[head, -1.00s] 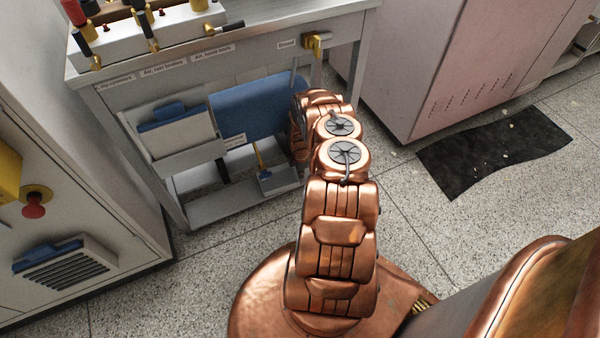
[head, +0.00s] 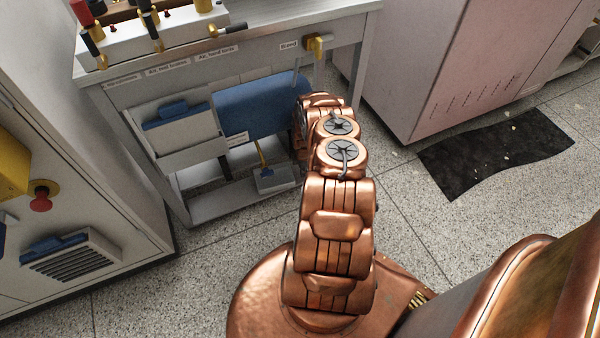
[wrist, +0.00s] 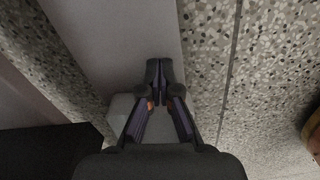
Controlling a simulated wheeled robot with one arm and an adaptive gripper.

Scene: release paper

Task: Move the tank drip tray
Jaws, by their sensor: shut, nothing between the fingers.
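Under the metal bench a blue tank-like body (head: 255,108) hangs above a low grey shelf (head: 225,207). A small grey tray-like piece (head: 278,181) with a yellow upright part sits at the shelf's right end; I cannot tell for sure whether it is the tank drip tray. In the wrist view my gripper (wrist: 158,70) is shut and empty, its fingertips together over a long light grey surface (wrist: 120,35). A pale block-like shape (wrist: 122,108) shows beside and partly behind the left finger. In the head view my arm hides the gripper.
The bench's top (head: 265,40) carries valves and has a brass bleed valve (head: 318,43) at its front. A pink cabinet (head: 435,70) and a black mat (head: 497,152) are to the right. A cabinet with a red button (head: 41,200) stands left. Speckled floor is open between.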

